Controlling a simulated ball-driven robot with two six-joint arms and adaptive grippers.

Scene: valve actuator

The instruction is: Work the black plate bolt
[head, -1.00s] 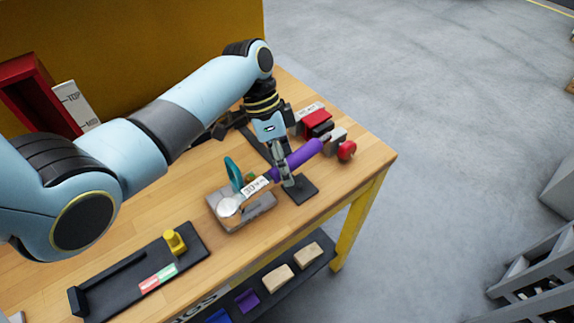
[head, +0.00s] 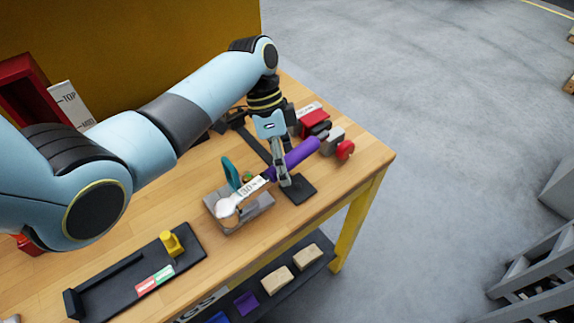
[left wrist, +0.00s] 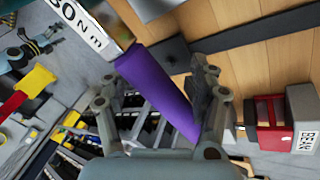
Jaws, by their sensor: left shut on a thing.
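A black plate (head: 105,288) with an upright yellow knob (head: 172,243) and a red and green label lies at the table's front left. My left gripper (head: 284,180) is away from it, at the right part of the table. It is shut on the purple handle of a torque wrench (head: 300,153), marked "30 N m". In the left wrist view the purple handle (left wrist: 158,85) runs between the two fingers. The wrench's round head (head: 227,207) is over a grey metal block (head: 252,214); I cannot tell whether they touch. My right gripper is not in view.
A teal loop (head: 231,173) stands behind the grey block. A red and grey device with a red knob (head: 345,150) sits at the right edge. The wood between both plates is clear.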

